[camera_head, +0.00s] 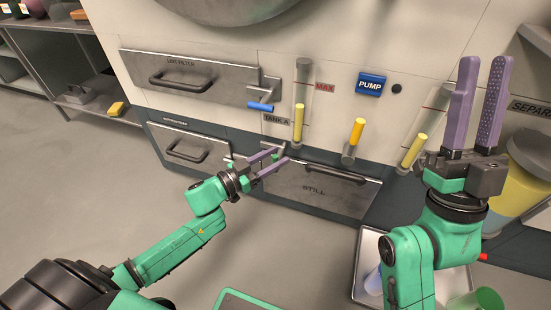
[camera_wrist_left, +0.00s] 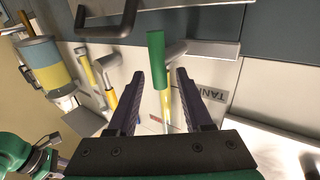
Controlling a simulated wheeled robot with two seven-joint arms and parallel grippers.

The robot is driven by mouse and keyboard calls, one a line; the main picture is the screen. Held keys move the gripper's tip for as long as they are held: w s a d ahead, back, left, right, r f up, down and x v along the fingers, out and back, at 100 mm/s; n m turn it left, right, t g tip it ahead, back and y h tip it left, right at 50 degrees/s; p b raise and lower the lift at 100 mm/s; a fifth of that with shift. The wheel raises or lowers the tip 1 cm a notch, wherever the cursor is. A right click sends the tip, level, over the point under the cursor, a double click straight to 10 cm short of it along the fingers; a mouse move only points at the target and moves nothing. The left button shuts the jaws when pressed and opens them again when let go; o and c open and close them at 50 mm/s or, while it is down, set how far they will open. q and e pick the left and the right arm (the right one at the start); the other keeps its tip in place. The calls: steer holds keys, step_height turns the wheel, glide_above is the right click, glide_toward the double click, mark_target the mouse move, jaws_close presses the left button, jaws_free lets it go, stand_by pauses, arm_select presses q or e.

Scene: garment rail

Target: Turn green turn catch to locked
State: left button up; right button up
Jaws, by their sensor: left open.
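The green turn catch (camera_wrist_left: 156,60) shows in the left wrist view as a green cylindrical handle with a grey bar (camera_wrist_left: 205,50) beside it. The handle stands roughly upright in that picture. My left gripper (camera_wrist_left: 159,74) is open, with one finger on each side of the handle and visible gaps between; I cannot tell the depth. In the head view my left gripper (camera_head: 283,153) is in front of the panel above the STILL drawer (camera_head: 320,192) and mostly hides the catch. My right gripper (camera_head: 486,60) is raised at the right, open and empty.
A blue-handled catch (camera_head: 260,106) is on the lint filter drawer (camera_head: 185,77). Yellow-filled tubes (camera_head: 299,120) and a blue PUMP button (camera_head: 370,84) are on the panel. A tray (camera_head: 367,250) lies at lower right. The floor at left is clear.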

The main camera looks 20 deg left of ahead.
arm_select(q)
steer(key=shift+w+d, duration=0.15)
steer(key=shift+w, duration=0.1)
jaws_close()
stand_by(1.4)
